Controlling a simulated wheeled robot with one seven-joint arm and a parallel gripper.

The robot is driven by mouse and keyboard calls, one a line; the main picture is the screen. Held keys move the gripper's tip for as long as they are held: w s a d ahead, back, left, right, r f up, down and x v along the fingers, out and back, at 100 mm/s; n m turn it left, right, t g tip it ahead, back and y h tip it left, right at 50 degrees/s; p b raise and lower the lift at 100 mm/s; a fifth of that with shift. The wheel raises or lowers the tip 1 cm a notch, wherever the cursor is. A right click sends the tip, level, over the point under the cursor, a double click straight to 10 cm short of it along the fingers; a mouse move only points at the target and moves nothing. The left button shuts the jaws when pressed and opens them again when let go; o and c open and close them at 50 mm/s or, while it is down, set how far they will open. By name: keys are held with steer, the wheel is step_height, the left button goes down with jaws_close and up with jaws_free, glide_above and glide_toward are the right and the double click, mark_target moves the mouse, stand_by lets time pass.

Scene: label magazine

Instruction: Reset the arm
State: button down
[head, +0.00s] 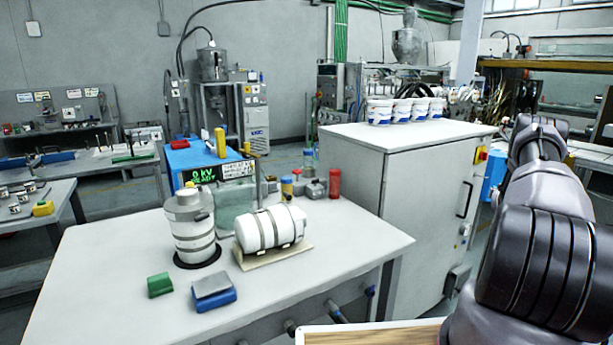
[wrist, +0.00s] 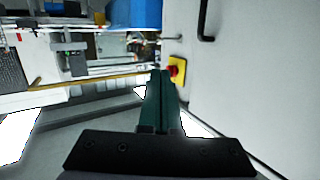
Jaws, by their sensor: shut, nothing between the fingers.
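My arm (head: 545,230) reaches up along the right side of the head view, beside the grey cabinet. My gripper is not clearly seen in the head view. In the wrist view my gripper (wrist: 160,76) shows as two dark green fingers pressed together, with nothing between them.
The grey cabinet (head: 420,180) carries several white tubs. A red-and-yellow button (wrist: 176,70) is near my fingertips in the wrist view. The white table (head: 110,270) holds a grey canister (head: 190,225), a strapped white cylinder (head: 270,228) and small blocks.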

steer(key=w+a+r+y, duration=0.1)
steer(key=w+a+r, duration=0.1)
steer(key=a+r, duration=0.45)
steer(key=w+a+r, duration=0.1)
steer(key=a+r, duration=0.2)
steer(key=r, duration=0.6)
steer(key=s+a+r+g+y, duration=0.15)
steer(key=s+a+r, duration=0.35)
steer(key=a+r, duration=0.55)
steer(key=s+a+r+g+y, duration=0.15)
steer(key=s+a+r, duration=0.35)
steer(key=a+r, duration=0.55)
steer(key=s+a+r+n+y, duration=0.15)
steer(key=s+a+r, duration=0.35)
steer(key=s+a, duration=0.6)
steer(key=s+a+f+g+y, duration=0.1)
steer(key=s+a, duration=0.4)
steer(key=s, duration=0.5)
steer(key=s+a+f+g+y, duration=0.1)
steer(key=s+a+y, duration=0.1)
steer(key=s+a, duration=0.4)
steer(key=s+a+f+n+g+y, duration=0.1)
steer(key=s+a, duration=0.4)
steer(key=s, duration=1.1)
steer(key=shift+a+f+g, duration=0.3)
steer(key=shift+a+g, duration=0.05)
steer(key=shift+g, duration=0.05)
